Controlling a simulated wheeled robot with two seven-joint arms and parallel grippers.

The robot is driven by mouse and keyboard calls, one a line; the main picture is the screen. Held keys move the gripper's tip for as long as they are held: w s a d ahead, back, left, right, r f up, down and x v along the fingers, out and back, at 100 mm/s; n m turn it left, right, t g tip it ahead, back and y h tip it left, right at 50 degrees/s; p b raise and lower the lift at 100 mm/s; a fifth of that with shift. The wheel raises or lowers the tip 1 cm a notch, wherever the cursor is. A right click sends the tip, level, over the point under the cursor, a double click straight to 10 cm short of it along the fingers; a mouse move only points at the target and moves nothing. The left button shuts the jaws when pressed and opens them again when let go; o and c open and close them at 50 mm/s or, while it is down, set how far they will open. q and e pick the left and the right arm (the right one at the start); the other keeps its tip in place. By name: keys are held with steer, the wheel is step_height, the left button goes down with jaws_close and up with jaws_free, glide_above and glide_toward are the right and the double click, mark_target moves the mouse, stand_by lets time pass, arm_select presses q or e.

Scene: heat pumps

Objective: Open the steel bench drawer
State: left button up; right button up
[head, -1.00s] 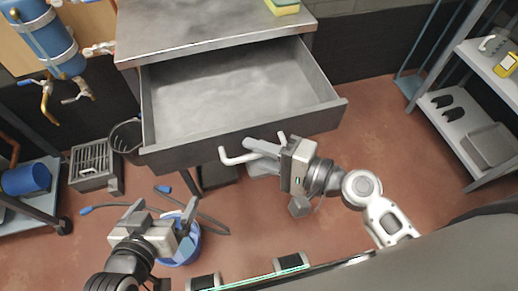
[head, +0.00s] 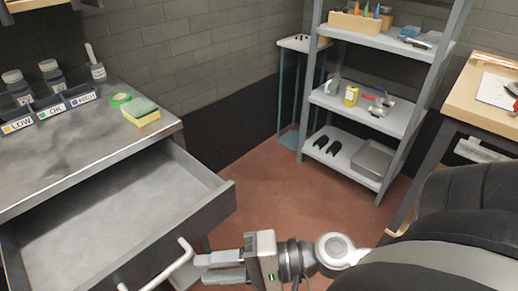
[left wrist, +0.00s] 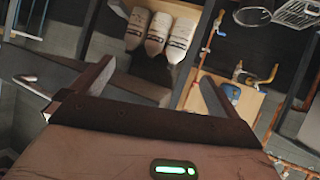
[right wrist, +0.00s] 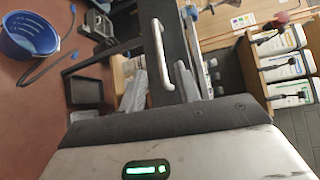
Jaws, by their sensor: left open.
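The steel bench drawer (head: 110,215) stands pulled out from under the steel bench top (head: 70,140), and its inside looks empty. Its pale bar handle (head: 165,268) is on the front panel. My right gripper (head: 203,268) is in front of the drawer, its two fingers a little apart and empty, with the tips just off the handle. In the right wrist view the handle (right wrist: 158,55) shows ahead of the fingers, in line with the gap. My left gripper (left wrist: 115,80) shows only in its wrist view, wide open, with nothing between its fingers.
On the bench top are a yellow-green sponge (head: 142,111), a green tape roll (head: 121,100) and labelled bins (head: 50,112). A grey shelf rack (head: 365,110) stands at the back right, a wooden table (head: 475,95) at the far right. Red floor (head: 280,195) between is clear.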

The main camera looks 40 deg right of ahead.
arm_select(q)
steer(key=shift+s+f+b, duration=0.15)
steer(key=shift+f+b, duration=0.05)
steer(key=shift+b, duration=0.2)
arm_select(e)
steer(key=v, duration=0.7)
arm_select(q)
steer(key=r+p, duration=0.1)
steer(key=p, duration=0.2)
steer(key=r+p, duration=0.1)
steer(key=p, duration=0.3)
steer(key=shift+a+r+g, duration=0.25)
steer(key=shift+a+g, duration=0.05)
arm_select(e)
steer(key=w+a+f+n+h, duration=0.5)
steer(key=f+n+h, duration=0.3)
steer(key=n, duration=0.4)
steer(key=shift+w+h, duration=0.4)
steer(key=shift+w, duration=0.35)
